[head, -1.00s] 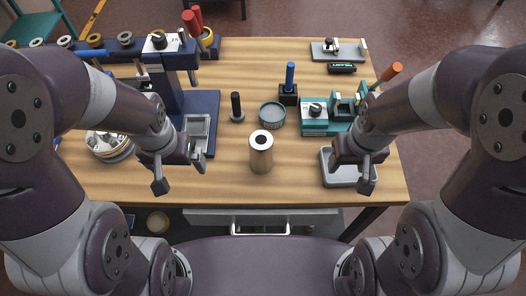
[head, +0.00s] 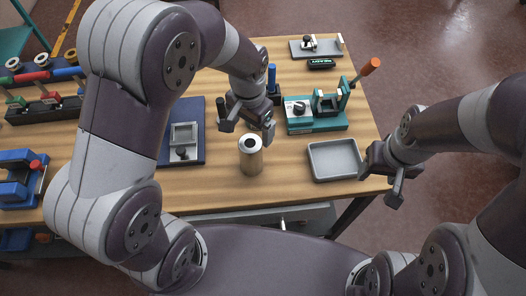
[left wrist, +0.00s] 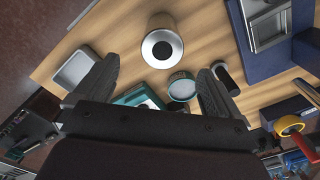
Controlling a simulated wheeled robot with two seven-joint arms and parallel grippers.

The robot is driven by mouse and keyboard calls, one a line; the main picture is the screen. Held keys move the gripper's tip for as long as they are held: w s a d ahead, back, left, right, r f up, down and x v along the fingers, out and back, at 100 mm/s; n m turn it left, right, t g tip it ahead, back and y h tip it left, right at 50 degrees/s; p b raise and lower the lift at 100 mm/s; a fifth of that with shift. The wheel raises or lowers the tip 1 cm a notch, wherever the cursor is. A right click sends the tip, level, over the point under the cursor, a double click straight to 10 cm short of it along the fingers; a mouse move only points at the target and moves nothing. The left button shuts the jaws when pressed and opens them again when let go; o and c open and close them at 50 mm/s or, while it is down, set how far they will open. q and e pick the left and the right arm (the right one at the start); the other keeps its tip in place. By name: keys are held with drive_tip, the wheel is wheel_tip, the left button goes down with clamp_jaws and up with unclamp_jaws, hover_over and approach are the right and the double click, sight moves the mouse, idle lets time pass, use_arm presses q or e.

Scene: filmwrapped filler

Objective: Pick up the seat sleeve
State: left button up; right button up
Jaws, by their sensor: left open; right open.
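A tan, shiny cylinder (head: 250,158) with a dark round hole in its pale top stands upright near the table's front; it looks like the seat sleeve, though I cannot be sure. It also shows at the top of the left wrist view (left wrist: 160,22). My left gripper (head: 247,128) is open and empty, above and just behind the cylinder in the head view. In the left wrist view its fingers (left wrist: 155,92) are spread, with the cylinder beyond them. My right gripper (head: 382,182) is open and empty, right of the grey tray at the table's right edge.
The grey tray (head: 335,161) is empty. A teal fixture (head: 318,122) stands behind it. A dark blue base (head: 188,152) lies left of the cylinder. A black post (left wrist: 228,78) and round teal dish (left wrist: 182,90) stand near the left fingers. Wood between cylinder and tray is clear.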

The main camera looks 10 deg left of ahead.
sight(250, 143)
use_arm(q)
wheel_tip(250, 143, down, 10)
drive_tip(key=p, duration=0.3)
drive_tip(key=shift+s+a+f, duration=0.1)
drive_tip(key=shift+a, duration=0.05)
drive_tip(key=shift+f, duration=0.4)
drive_tip(key=c, duration=1.4)
drive_tip(key=shift+c, duration=0.9)
